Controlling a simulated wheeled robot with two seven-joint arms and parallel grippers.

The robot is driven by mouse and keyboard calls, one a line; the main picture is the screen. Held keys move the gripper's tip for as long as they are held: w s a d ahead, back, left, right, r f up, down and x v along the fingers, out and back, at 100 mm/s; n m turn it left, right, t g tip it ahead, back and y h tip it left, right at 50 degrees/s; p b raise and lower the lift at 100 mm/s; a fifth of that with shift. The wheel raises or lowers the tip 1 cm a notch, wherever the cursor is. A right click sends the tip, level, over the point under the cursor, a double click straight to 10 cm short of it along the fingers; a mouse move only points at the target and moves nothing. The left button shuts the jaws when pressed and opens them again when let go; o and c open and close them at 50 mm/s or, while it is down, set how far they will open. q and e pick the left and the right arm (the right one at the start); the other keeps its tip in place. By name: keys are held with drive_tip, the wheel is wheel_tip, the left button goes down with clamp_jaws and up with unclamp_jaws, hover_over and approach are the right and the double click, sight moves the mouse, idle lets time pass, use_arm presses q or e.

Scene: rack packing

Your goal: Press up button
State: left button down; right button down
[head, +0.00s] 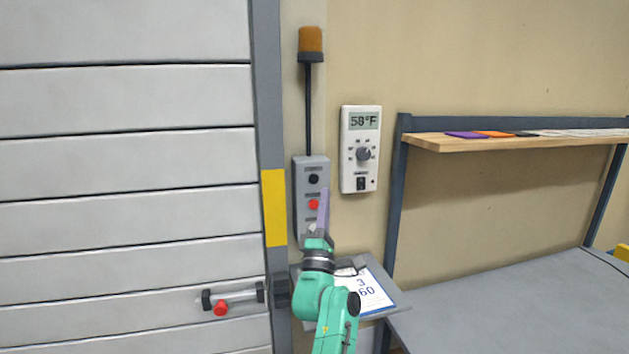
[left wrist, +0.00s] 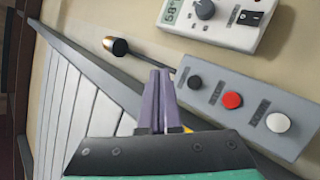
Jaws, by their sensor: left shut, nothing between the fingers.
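A grey control box (head: 299,186) is on the wall beside the door frame. It carries a black button (head: 313,179) at the top, a red button (head: 313,204) below it and a white button (left wrist: 278,122) lowest. The labels are too small to read. My left gripper (head: 324,191) is shut and empty, its purple fingers pointing up in front of the box's right side. In the left wrist view, the fingertips (left wrist: 160,73) show left of the black button (left wrist: 194,82), off the buttons. I cannot tell whether they touch the box. My right gripper is out of view.
A white thermostat (head: 360,150) hangs right of the box, and an orange beacon (head: 311,40) stands above it. A clipboard (head: 372,295) lies on a small ledge below. A closed slatted door (head: 130,160) fills the left. A shelf (head: 510,141) and worktable (head: 520,310) stand right.

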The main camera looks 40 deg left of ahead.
sight(314, 179)
use_arm(q)
drive_tip(key=shift+a, duration=0.15)
drive_tip(key=shift+w+a+b, duration=0.5)
drive_tip(key=shift+w+a, duration=0.35)
drive_tip(key=shift+a, duration=0.3)
drive_tip(key=shift+w+a+b, duration=0.55)
drive_tip(key=shift+w+a, duration=0.25)
drive_tip(key=shift+a, duration=0.4)
drive_tip(key=shift+w+a+b, duration=0.5)
drive_tip(key=shift+w+a, duration=0.35)
drive_tip(key=shift+a, duration=0.3)
drive_tip(key=shift+w+a+b, duration=0.25)
drive_tip(key=shift+a+b, duration=0.05)
drive_tip(key=shift+a, duration=0.05)
